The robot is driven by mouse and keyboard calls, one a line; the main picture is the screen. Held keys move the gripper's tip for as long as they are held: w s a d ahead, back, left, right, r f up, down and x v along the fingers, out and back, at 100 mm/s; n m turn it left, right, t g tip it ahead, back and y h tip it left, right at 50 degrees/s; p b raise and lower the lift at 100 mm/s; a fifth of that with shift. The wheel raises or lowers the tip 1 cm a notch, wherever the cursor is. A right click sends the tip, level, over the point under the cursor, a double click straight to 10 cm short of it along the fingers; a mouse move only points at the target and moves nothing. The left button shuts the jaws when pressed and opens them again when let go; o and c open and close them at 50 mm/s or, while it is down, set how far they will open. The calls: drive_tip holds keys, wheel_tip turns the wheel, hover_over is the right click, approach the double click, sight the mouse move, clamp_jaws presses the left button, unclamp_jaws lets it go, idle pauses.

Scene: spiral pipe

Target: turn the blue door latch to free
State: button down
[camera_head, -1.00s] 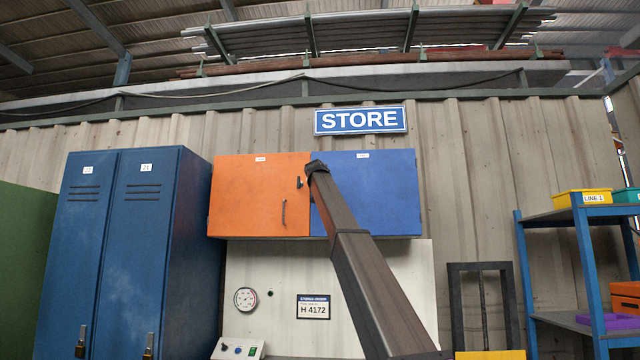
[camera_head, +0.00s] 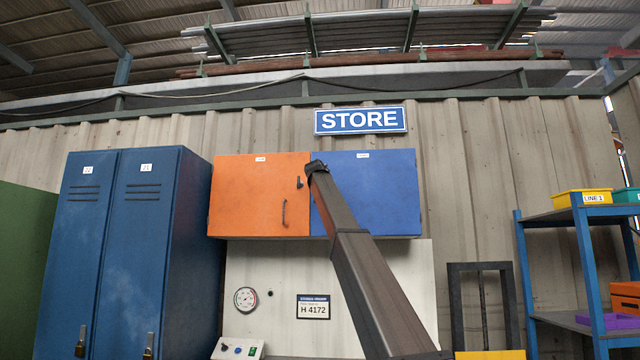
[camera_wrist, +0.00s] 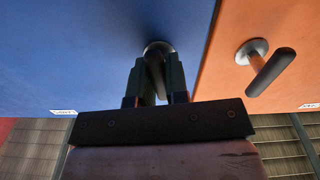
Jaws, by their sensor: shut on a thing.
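The blue door (camera_head: 382,195) is the right half of a wall cabinet and looks closed. Its latch (camera_wrist: 158,50) shows in the wrist view as a round base with a dark lever, partly hidden by my fingers. My gripper (camera_wrist: 156,75) is shut on the lever, one finger on each side. In the head view my arm hides the blue door's latch and my gripper. The orange door (camera_head: 255,200) beside it has its own latch (camera_head: 299,183), which also shows in the wrist view (camera_wrist: 268,70) as a tilted dark lever on a round base.
Blue lockers (camera_head: 120,250) stand to the left, and a blue shelf rack (camera_head: 585,250) stands to the right. A STORE sign (camera_head: 360,120) hangs above the cabinet.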

drive_tip(key=n, duration=0.4)
drive_tip(key=shift+a, duration=0.1)
drive_tip(key=n, duration=0.8)
drive_tip(key=shift+f+n, duration=0.1)
drive_tip(key=shift+n, duration=2)
drive_tip(key=c, duration=1.1)
unclamp_jaws()
drive_tip(key=shift+a, duration=0.1)
drive_tip(key=shift+s, duration=0.1)
